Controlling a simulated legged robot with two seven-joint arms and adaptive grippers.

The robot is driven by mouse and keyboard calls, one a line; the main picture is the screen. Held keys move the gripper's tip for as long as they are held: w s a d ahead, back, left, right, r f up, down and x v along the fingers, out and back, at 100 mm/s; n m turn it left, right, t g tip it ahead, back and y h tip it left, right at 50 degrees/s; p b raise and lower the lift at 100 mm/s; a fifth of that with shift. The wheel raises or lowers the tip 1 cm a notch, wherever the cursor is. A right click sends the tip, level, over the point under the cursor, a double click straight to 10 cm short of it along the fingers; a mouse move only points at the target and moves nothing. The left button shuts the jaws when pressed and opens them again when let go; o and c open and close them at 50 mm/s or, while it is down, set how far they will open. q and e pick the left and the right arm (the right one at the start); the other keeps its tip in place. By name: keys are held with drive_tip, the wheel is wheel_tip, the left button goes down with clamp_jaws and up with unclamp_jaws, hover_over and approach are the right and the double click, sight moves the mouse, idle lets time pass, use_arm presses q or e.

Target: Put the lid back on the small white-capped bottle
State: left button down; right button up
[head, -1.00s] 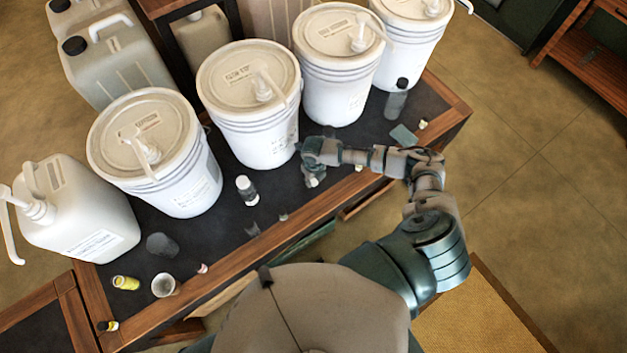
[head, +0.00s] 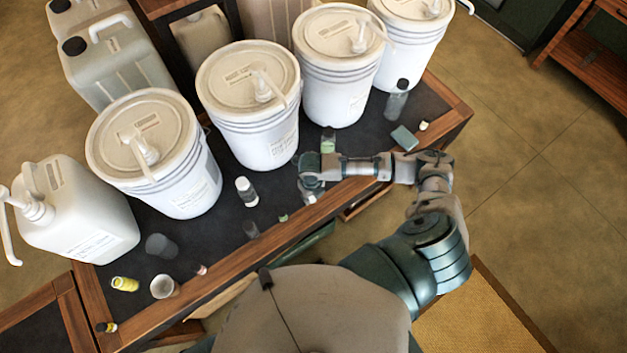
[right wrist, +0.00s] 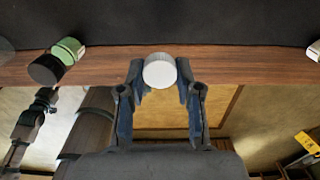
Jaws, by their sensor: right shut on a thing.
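My right gripper (head: 308,196) is at the front edge of the table. In the right wrist view its fingers (right wrist: 159,76) are shut on a round white lid (right wrist: 159,71), seen over the wooden edge. I cannot tell which bottle the lid fits. My left gripper is out of view.
Large white pump buckets (head: 248,105) line the back of the dark table (head: 215,240). A dark cup (head: 161,246), a yellow-labelled bottle (head: 125,284) and a white cup (head: 163,286) stand front left. A small green and black item (right wrist: 58,60) lies near the edge.

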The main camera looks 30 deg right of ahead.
drive_tip(key=s+a, duration=0.1)
drive_tip(key=s, duration=0.1)
drive_tip(key=s+a, duration=0.4)
drive_tip(key=shift+s+r, duration=0.4)
